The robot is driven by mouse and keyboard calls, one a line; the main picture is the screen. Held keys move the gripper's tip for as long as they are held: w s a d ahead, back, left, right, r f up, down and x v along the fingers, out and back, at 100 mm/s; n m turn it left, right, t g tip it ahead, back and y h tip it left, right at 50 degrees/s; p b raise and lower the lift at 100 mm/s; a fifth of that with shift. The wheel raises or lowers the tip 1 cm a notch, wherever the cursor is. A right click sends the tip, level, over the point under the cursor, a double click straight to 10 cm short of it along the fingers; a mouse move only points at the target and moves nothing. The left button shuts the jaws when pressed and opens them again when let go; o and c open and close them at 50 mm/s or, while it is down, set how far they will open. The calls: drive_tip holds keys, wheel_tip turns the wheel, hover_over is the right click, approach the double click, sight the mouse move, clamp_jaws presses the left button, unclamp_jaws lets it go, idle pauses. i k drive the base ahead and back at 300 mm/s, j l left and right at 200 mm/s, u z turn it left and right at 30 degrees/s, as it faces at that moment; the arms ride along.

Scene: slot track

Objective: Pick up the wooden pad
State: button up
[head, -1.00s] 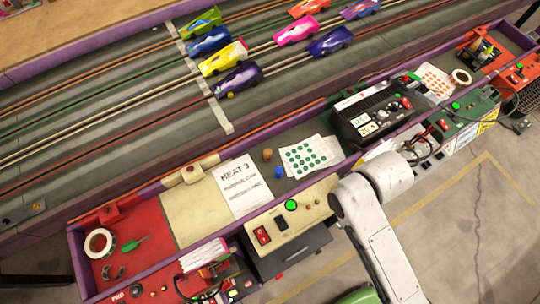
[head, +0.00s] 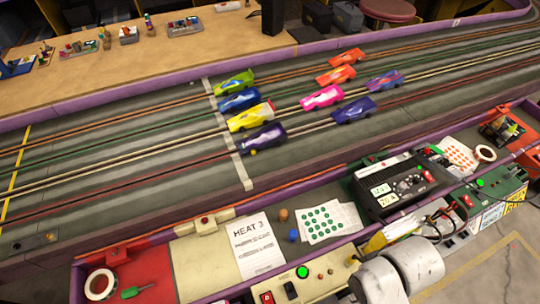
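A small wood-brown upright piece (head: 283,214) stands in the long tray, beside a small blue piece (head: 293,235) and left of a sheet with green dots (head: 325,222). It is the only small wooden-looking thing I make out in the tray, and it is too small to tell whether it is a pad. My white arm shows at the bottom right of the head view, in front of the tray. My gripper is not in view.
The purple-edged tray holds a HEAT 3 sheet (head: 251,245), a black control box (head: 400,186), a tape roll (head: 100,284) and a green screwdriver (head: 137,291). Several slot cars, such as a dark purple one (head: 263,138), stand on the track behind. A wooden bench (head: 180,72) lies beyond.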

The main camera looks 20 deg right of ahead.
sight(284, 214)
drive_tip(key=i+l+u, duration=0.2)
drive_tip(key=l+u, duration=0.2)
drive_tip(key=i+l+u, duration=0.2)
drive_tip(key=l+u, duration=0.15)
